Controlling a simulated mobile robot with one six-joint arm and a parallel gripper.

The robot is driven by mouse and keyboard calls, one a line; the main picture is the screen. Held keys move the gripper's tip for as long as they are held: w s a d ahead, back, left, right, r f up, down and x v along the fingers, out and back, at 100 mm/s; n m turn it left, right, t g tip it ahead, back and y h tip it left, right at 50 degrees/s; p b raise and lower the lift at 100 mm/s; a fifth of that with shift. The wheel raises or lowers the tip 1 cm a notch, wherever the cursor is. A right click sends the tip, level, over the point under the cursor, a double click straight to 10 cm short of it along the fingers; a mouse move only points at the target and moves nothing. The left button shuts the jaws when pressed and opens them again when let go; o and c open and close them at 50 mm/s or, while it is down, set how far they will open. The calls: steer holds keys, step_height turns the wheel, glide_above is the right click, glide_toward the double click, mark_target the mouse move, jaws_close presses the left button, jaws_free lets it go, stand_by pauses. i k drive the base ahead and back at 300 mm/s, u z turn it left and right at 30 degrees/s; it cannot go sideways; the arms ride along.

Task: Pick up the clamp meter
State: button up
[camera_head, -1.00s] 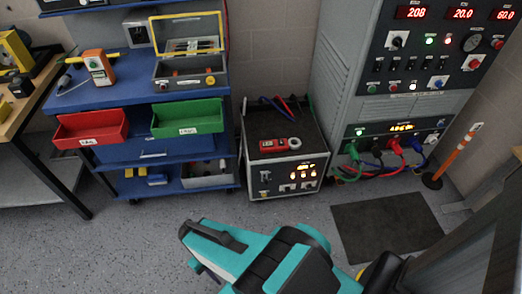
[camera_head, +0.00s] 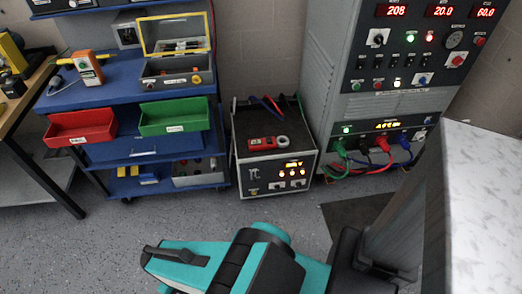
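The clamp meter (camera_head: 262,143) is red with a pale ring-shaped jaw at its right end. It lies flat on the dark top of a grey powered box (camera_head: 273,175) on the floor, between the blue cart and the grey cabinet. Nothing covers it. My teal and black arm (camera_head: 225,262) crosses the bottom of the view, nearer to me than the box and apart from it. I cannot make out gripper fingers in the view.
A blue cart (camera_head: 105,95) with red (camera_head: 80,127) and green bins (camera_head: 174,116) stands left. Red and blue leads lie behind the meter. A tall grey cabinet (camera_head: 330,75) with plugged cables stands right. A pale panel (camera_head: 485,200) fills the right foreground. Floor before the box is clear.

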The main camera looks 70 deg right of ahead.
mark_target(260, 144)
steer(key=z, duration=0.05)
steer(key=k, duration=1.4)
steer(key=z, duration=0.25)
steer(key=i, duration=0.8)
